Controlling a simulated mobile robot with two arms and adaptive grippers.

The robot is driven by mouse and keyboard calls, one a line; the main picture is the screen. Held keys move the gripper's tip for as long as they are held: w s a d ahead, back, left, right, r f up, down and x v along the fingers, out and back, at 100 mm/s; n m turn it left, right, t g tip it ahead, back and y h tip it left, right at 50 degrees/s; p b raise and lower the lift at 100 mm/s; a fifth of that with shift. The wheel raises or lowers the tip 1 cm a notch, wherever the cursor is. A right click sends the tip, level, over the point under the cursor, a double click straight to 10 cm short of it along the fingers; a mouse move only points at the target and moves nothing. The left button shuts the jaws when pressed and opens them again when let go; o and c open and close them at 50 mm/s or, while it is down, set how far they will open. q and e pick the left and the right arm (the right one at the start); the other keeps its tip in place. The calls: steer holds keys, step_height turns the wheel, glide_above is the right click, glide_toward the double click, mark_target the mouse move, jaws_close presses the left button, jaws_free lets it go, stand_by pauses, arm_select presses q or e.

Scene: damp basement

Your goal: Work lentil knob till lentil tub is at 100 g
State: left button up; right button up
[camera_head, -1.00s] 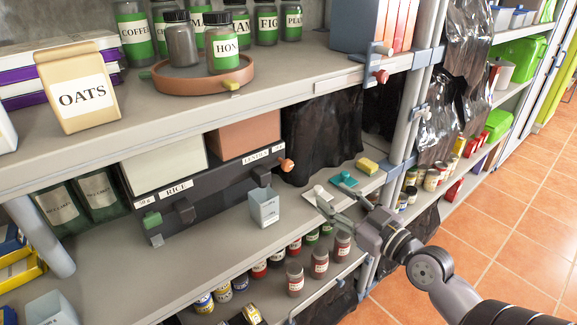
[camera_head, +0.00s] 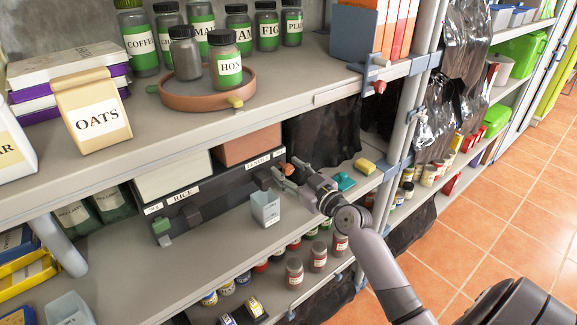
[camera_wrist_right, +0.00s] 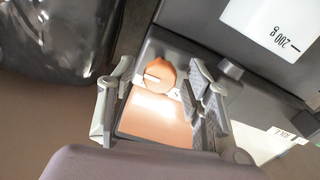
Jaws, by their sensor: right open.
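The orange lentil knob (camera_head: 288,169) is at the right end of the dark dispenser, beside its lentil label (camera_head: 258,161). My right gripper (camera_head: 282,173) is at the knob, its fingers open. In the right wrist view the round knob (camera_wrist_right: 160,74), with a white mark, lies between the spread fingers (camera_wrist_right: 158,92); I see no grip on it. The pale grey lentil tub (camera_head: 265,208) stands upright on the shelf below the lentil spout (camera_head: 262,179). Its contents are not readable. My left gripper is not in view.
A green knob (camera_head: 161,225) is at the dispenser's rice end. A yellow sponge (camera_head: 364,165) and a teal item (camera_head: 345,181) lie right of the gripper. The upper shelf (camera_head: 220,128) overhangs the dispenser. Several jars stand on the level below.

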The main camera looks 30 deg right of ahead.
steer(key=shift+w, duration=0.25)
steer(key=shift+c, duration=0.3)
jaws_close()
